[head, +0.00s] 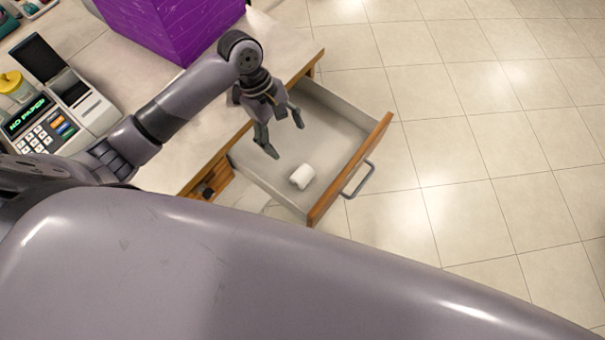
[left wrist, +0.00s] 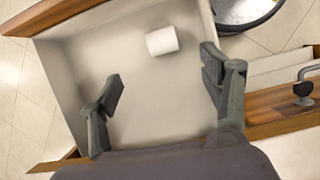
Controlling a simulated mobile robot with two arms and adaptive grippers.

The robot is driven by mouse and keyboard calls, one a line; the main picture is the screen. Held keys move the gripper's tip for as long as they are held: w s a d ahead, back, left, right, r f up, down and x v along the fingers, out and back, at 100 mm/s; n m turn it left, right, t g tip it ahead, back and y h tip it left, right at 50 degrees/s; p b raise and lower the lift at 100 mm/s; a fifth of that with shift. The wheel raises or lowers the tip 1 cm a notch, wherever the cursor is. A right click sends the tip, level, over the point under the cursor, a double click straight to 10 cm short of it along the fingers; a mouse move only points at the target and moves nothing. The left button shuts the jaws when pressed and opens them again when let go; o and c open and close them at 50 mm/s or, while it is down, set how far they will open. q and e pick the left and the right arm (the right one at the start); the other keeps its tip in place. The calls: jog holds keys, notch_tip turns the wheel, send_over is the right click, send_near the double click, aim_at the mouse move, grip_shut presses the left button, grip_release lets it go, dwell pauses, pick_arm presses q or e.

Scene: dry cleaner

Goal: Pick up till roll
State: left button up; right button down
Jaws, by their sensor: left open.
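The till roll (head: 302,176) is a small white cylinder lying on its side in the open drawer (head: 357,163), near the drawer's front corner. It also shows in the left wrist view (left wrist: 162,41), beyond my fingertips and toward the right finger. My left gripper (head: 285,136) is open and empty above the drawer, pointing down, apart from the roll. In the left wrist view its two fingers (left wrist: 163,80) are spread wide with bare drawer floor between them. My right gripper is not in view.
A counter (head: 283,45) stands above the drawer, with a purple box (head: 175,25) and a card terminal or till (head: 62,105) showing "NO PAPER". The drawer has wooden edges and a metal handle (head: 358,181). Tiled floor (head: 480,130) to the right is clear.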

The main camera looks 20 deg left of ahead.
pick_arm(q)
send_near(302, 172)
jog(key=shift+n, duration=0.4)
jog(key=x, duration=0.5)
jog(key=shift+s+d+b, duration=0.15)
jog(key=shift+d+b, duration=0.2)
jog(key=shift+d, duration=0.05)
jog(key=shift+a+x, duration=0.2)
jog(key=shift+x, duration=1.15)
jog(key=shift+a+x, duration=0.2)
jog(key=shift+x, duration=1.15)
jog(key=shift+f, duration=0.15)
jog(key=shift+c, duration=0.5)
jog(key=c, duration=1.2)
jog(key=shift+o, duration=0.2)
